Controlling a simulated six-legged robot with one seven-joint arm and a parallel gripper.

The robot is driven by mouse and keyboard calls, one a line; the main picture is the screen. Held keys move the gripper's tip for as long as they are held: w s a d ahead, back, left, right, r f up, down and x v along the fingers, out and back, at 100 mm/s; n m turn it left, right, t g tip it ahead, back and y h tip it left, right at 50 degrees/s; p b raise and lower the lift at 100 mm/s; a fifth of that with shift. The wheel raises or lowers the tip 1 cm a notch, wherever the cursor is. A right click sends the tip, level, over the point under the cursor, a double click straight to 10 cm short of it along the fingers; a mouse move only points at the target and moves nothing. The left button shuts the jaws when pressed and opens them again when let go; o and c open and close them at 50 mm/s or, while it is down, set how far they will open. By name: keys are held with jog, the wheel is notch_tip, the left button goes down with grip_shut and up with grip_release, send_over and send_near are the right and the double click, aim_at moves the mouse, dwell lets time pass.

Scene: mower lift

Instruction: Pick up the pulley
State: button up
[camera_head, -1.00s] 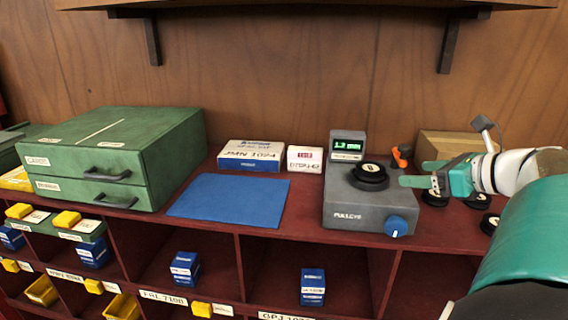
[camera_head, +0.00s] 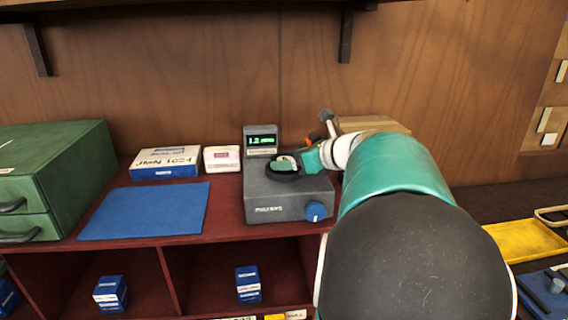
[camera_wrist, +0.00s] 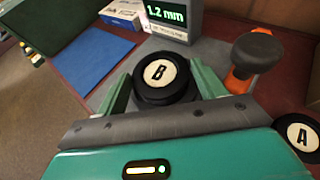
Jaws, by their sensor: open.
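The pulley, a black disc with a pale cap marked "B" (camera_wrist: 158,72), sits on top of a grey gauge box (camera_head: 270,206) with a blue knob. In the head view the pulley (camera_head: 279,177) is partly covered by my gripper (camera_head: 288,164). In the wrist view my gripper (camera_wrist: 160,88) is open, with one green finger on the left of the pulley and one on the right. I cannot tell whether the fingers touch it. The gauge display (camera_wrist: 170,15) reads 1.2 mm.
Another black disc marked "A" (camera_wrist: 301,134) lies to the right. An orange item with a dark knob (camera_wrist: 255,52) stands close to the right finger. A blue mat (camera_head: 146,211), white boxes (camera_head: 166,161) and a green drawer cabinet (camera_head: 78,160) are on the left.

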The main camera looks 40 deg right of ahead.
jog(key=shift+w+a+f, duration=0.1)
jog(key=shift+w+f, duration=0.15)
jog(key=shift+w, duration=0.25)
jog(key=c, duration=0.9)
jog(key=shift+r, duration=0.15)
